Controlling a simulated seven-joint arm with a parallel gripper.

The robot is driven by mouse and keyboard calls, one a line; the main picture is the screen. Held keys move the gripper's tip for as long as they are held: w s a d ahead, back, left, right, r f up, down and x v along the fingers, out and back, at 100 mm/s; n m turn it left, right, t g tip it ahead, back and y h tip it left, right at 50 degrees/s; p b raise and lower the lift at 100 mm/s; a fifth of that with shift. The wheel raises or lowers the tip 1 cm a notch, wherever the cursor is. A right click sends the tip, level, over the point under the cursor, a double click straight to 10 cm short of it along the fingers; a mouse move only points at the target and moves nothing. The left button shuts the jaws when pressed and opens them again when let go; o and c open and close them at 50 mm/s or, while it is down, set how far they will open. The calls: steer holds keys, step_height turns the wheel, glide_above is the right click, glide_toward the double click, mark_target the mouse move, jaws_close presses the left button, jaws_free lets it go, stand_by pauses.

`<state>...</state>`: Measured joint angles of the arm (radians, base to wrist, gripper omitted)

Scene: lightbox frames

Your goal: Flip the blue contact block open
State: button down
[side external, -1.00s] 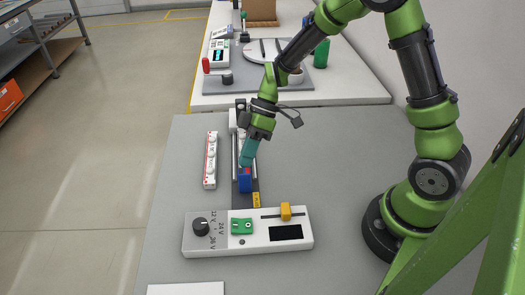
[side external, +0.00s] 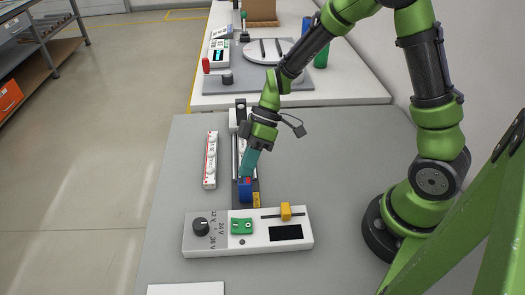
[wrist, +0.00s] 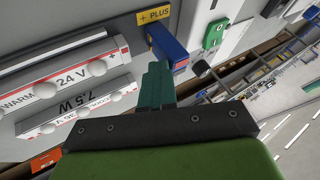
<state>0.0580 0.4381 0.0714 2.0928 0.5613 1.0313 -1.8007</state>
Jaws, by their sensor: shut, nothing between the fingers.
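The blue contact block (side external: 245,193) stands at the near end of a dark rail fixture on the grey table, beside a yellow label (side external: 257,199). In the wrist view the blue block (wrist: 167,45) sticks out next to the yellow "+ PLUS" label (wrist: 154,15), with a red patch near its end. My gripper (side external: 246,174) has teal fingers, shut and empty, right at the top of the block. In the wrist view the fingertips (wrist: 157,68) sit just below the block. I cannot tell whether they touch it.
A white control box (side external: 260,246) with a black knob (side external: 201,227), green part (side external: 241,226) and orange slider (side external: 286,211) lies in front. A white lamp strip (side external: 210,160) lies left of the rail. The table's right side is clear up to my base.

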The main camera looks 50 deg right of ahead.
steer(key=w+d, duration=0.2)
steer(key=shift+w+d, duration=0.25)
steer(key=shift+d, duration=0.05)
steer(key=v, duration=1)
steer(key=shift+w, duration=0.15)
steer(key=shift+d, duration=0.1)
